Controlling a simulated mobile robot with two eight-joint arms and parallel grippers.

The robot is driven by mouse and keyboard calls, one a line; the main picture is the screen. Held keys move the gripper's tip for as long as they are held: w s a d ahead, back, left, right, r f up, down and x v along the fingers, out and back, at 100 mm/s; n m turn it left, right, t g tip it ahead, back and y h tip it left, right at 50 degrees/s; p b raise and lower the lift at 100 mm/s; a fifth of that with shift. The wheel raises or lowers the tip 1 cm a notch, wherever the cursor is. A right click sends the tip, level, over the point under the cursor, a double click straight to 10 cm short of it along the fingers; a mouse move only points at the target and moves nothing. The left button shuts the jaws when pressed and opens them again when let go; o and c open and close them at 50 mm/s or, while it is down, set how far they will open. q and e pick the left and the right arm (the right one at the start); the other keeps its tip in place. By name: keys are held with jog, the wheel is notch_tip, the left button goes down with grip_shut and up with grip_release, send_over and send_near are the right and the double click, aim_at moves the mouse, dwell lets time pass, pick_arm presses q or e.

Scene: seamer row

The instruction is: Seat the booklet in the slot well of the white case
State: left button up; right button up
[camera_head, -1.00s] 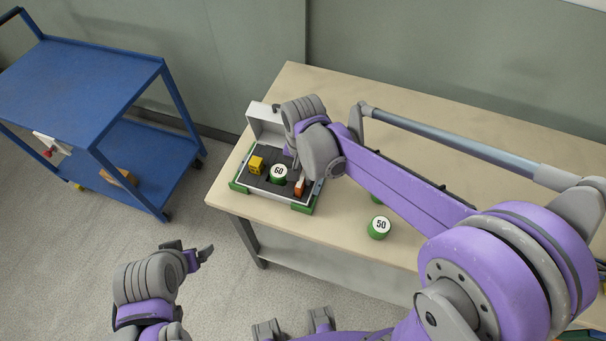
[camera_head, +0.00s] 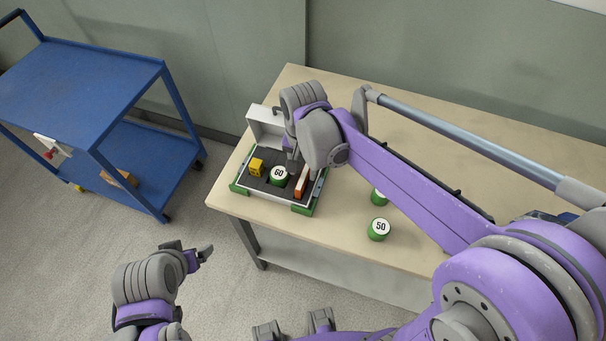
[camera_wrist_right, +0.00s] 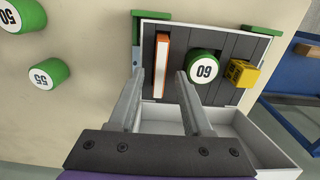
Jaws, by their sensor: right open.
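The orange and white booklet (camera_head: 302,182) stands on edge in the right part of the white case (camera_head: 263,132). It also shows in the right wrist view (camera_wrist_right: 161,66), apparently in a slot of the dark insert; its depth there is hidden. My right gripper (camera_head: 292,163) is over the case, open and empty. In the right wrist view its fingertips (camera_wrist_right: 160,78) appear either side of the booklet, with visible gaps. My left gripper (camera_head: 194,256) is away from the table at lower left; its jaw state is unclear.
A green "60" tin (camera_head: 279,175) and a yellow block (camera_head: 257,166) sit in the case. Its white lid is open. Green corner blocks (camera_head: 303,210) border it. A "50" tin (camera_head: 379,229) and a "55" tin (camera_wrist_right: 48,75) stand on the table. A blue cart (camera_head: 80,80) is at left.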

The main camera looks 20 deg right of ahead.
aim_at(303, 177)
notch_tip(303, 177, up, 7)
jog(key=s+d+f+n+t, duration=0.2)
jog(key=s, duration=0.2)
jog(key=s+d+f+n+t, duration=0.1)
jog(key=s+d+f+n, duration=0.1)
jog(key=s, duration=0.3)
jog(key=s+d+f+n+t, duration=0.2)
jog(key=s+f, duration=0.1)
jog(key=s, duration=0.1)
jog(key=shift+s+d+f+n+t, duration=0.2)
jog(key=shift+d+f+n+t, duration=0.1)
jog(key=shift+n, duration=0.1)
jog(key=shift+c, duration=0.2)
dwell(1.4)
